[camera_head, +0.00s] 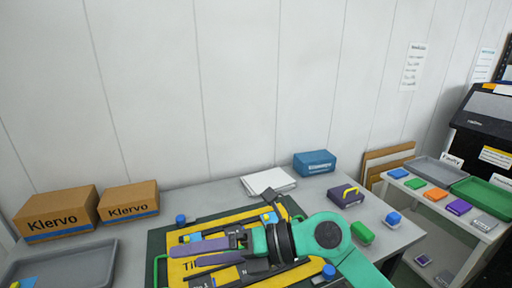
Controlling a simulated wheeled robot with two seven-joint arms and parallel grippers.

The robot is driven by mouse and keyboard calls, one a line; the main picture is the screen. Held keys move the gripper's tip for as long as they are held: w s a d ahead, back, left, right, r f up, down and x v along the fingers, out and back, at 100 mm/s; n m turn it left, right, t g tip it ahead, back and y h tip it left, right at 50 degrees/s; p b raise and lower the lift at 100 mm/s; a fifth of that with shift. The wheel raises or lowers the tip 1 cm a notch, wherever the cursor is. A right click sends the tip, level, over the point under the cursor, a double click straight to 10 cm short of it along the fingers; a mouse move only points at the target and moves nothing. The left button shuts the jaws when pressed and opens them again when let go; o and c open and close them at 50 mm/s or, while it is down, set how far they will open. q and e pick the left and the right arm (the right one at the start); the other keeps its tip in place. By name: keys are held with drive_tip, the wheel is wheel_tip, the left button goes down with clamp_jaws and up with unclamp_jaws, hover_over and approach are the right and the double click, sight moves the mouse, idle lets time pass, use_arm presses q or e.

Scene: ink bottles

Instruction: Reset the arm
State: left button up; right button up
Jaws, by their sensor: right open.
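My right arm comes in from the lower right, with a teal wrist over the table. My right gripper (179,262) points left, its two dark purple-grey fingers apart and apparently empty. It is above a yellow and black tray (215,219) on a dark green mat (156,241), and hides part of both. A small blue-topped item (181,219) stands at the tray's upper left. Another blue-topped item (329,270) shows near its lower right, beside my forearm. Whether the fingers touch the tray is unclear. My left gripper is not in view.
Two Klervo cardboard boxes (56,214) stand at the back left, above a grey tray (70,264). A white pad (268,181), a blue box (314,162) and a purple box (345,195) lie behind my arm. A shelf (424,201) at right holds coloured blocks.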

drive_tip(key=w+d+r+m+t+y, duration=0.3)
drive_tip(key=r+m+t, duration=0.2)
drive_tip(key=w+d+r+m+t+y, duration=0.2)
drive_tip(key=w+r+m+t+y, duration=0.15)
drive_tip(key=r+m, duration=0.2)
drive_tip(key=w+d+m+t+h, duration=0.4)
drive_tip(key=d+m+t+h, duration=0.2)
drive_tip(key=d+m+t, duration=0.3)
drive_tip(key=w+d+f+m+h, duration=0.3)
drive_tip(key=d+f+m+h, duration=1.1)
drive_tip(key=f+m+h, duration=0.2)
drive_tip(key=s+d+f+m+g, duration=0.2)
drive_tip(key=s+f+g, duration=0.2)
drive_tip(key=f, duration=0.4)
drive_tip(key=s+d+f+m+g, duration=0.1)
drive_tip(key=s+d+f+g, duration=0.25)
drive_tip(key=f, duration=0.35)
drive_tip(key=s+a+f+g, duration=0.1)
drive_tip(key=s+f+g, duration=0.65)
drive_tip(key=s, duration=0.55)
wheel_tip(320, 180, down, 24)
drive_tip(key=s, duration=0.2)
drive_tip(key=s+d+f+g, duration=0.1)
drive_tip(key=s+d+f, duration=0.1)
drive_tip(key=s+f, duration=1.2)
drive_tip(key=s, duration=0.3)
drive_tip(key=shift+d+f, duration=0.2)
drive_tip(key=shift+d, duration=0.2)
